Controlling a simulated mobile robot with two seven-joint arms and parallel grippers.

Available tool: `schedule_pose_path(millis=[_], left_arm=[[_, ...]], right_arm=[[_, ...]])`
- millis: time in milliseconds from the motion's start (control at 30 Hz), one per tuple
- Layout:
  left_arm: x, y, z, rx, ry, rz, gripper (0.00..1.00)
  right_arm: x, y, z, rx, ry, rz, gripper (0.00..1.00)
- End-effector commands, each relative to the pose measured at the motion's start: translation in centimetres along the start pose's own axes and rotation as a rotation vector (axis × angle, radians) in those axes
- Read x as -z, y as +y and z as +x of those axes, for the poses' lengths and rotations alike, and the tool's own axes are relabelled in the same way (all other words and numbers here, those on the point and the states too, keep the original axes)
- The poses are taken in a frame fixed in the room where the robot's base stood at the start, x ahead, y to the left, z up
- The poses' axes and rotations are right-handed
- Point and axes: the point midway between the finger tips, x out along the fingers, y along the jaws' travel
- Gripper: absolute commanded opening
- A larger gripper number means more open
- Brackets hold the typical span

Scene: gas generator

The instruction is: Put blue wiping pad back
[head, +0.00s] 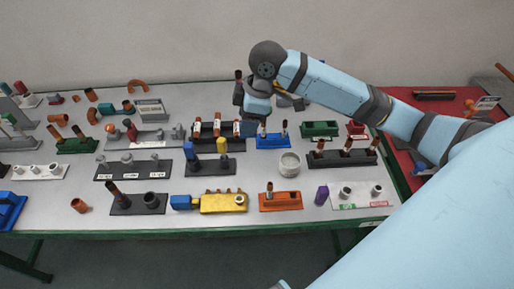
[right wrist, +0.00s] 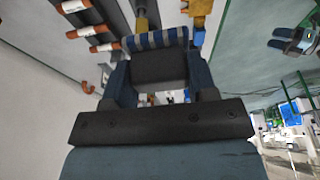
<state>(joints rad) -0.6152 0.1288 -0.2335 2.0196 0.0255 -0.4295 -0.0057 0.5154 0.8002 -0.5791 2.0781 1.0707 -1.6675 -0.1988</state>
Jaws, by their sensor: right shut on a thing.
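My right gripper (head: 246,117) hangs over the back middle of the table, pointing down. It is shut on the blue wiping pad (head: 249,129), which shows as a small dark blue block under the fingers. In the right wrist view the pad (right wrist: 156,39) is a blue and grey striped edge between the two fingertips. The gripper body hides much of the pad. I cannot tell whether the pad touches anything below it. A blue holder (head: 273,141) with upright pieces stands just right of the pad. My left gripper is not in view.
A dark rack with white-labelled brown tubes (head: 214,131) stands close left of the gripper. A white cup (head: 289,163), an orange block (head: 281,201) and a yellow-and-blue piece (head: 222,202) are nearer the front. A green holder (head: 319,129) is to the right. The grey table (head: 262,219) is crowded.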

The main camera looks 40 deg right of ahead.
Motion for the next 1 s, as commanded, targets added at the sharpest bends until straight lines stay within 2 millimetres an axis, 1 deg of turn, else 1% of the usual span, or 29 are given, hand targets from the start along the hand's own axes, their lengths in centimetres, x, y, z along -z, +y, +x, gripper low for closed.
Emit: schedule_pose_path(millis=[33, 100, 200, 300, 433, 533, 567, 667, 900, 1000], left_arm=[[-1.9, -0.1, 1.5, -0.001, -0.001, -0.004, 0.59], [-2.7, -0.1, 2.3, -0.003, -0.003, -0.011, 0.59], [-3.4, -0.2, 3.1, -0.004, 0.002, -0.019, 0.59], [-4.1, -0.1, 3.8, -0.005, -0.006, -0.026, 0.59], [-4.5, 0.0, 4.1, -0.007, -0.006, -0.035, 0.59], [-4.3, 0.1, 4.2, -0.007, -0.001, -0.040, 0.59], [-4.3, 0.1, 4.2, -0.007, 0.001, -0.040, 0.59], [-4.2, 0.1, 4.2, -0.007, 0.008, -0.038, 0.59], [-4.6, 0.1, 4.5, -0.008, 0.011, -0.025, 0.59], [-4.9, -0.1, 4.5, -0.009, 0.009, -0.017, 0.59]], right_arm=[[-0.9, 0.7, 1.4, 0.025, -0.002, -0.111, 0.30], [-1.6, 1.3, 1.6, 0.071, -0.002, -0.277, 0.30], [-2.3, 1.8, 1.5, 0.129, -0.001, -0.475, 0.30], [-2.8, 2.1, 1.3, 0.170, -0.001, -0.620, 0.30], [-3.2, 2.3, 1.1, 0.203, -0.001, -0.723, 0.30], [-3.5, 2.3, 2.1, 0.213, -0.001, -0.746, 0.30], [-3.7, 2.3, 2.6, 0.213, 0.000, -0.748, 0.30], [-4.4, 2.2, 5.0, 0.216, -0.001, -0.748, 0.30], [-6.1, 2.2, 11.2, 0.213, -0.002, -0.747, 0.30], [-6.6, 2.3, 13.0, 0.212, -0.001, -0.746, 0.30]])
